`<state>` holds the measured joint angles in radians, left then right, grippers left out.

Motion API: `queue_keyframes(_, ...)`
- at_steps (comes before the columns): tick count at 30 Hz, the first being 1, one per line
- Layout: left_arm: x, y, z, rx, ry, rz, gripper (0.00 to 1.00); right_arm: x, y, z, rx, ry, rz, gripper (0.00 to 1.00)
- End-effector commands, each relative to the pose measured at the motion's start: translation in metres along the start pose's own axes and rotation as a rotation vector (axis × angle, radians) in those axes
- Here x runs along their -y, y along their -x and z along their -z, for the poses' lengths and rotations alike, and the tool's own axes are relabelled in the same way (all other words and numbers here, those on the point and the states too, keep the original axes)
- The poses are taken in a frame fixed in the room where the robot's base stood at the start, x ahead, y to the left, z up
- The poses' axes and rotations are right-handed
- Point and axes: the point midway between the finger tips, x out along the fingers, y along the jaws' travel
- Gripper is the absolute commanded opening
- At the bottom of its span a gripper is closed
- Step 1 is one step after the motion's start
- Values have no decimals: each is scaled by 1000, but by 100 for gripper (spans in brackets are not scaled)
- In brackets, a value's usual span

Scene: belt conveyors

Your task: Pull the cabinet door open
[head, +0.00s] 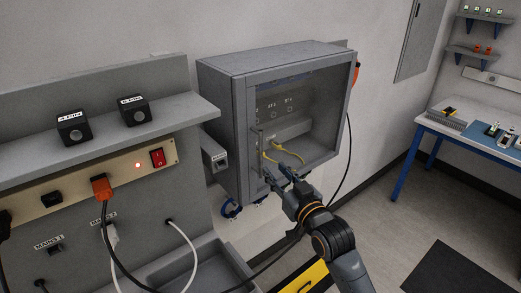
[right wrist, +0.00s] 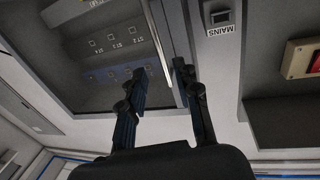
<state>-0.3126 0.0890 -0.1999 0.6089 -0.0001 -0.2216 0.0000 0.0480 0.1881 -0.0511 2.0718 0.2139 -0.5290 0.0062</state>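The grey wall cabinet (head: 222,115) hangs in the middle of the head view. Its framed door (head: 332,68) has a clear pane and looks closed. A thin vertical handle bar (head: 259,150) runs along the door's left side; in the right wrist view the bar (right wrist: 163,45) runs down between my fingers. My right gripper (head: 279,174) is at the lower end of the handle. In the right wrist view its two fingers (right wrist: 160,74) are apart, one on each side of the bar; contact cannot be told. My left gripper is out of view.
A grey panel bench with a red switch (head: 157,158), an orange plug (head: 101,187) and cables stands at left. A small MAINS box (head: 216,160) sits beside the cabinet's left side. A blue-edged table (head: 459,138) is at far right.

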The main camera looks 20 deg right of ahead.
Motion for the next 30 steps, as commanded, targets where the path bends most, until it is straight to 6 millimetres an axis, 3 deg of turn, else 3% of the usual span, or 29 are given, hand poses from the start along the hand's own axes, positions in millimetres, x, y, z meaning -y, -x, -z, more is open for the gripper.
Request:
queue_keyframes(6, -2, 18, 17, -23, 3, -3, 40, 1, -48, 4, 0, -1, 1, 32)
queue_keyframes(13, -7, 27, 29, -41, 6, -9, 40, 0, -83, 2, 0, 0, 1, 32)
queue_keyframes(19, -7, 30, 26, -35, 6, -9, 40, 1, -97, 1, 0, 0, 2, 32)
queue_keyframes(28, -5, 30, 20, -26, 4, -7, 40, 1, -98, 0, 0, 0, 1, 32)
queue_keyframes(30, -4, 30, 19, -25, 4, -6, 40, 0, -98, 0, 0, 0, 1, 20)
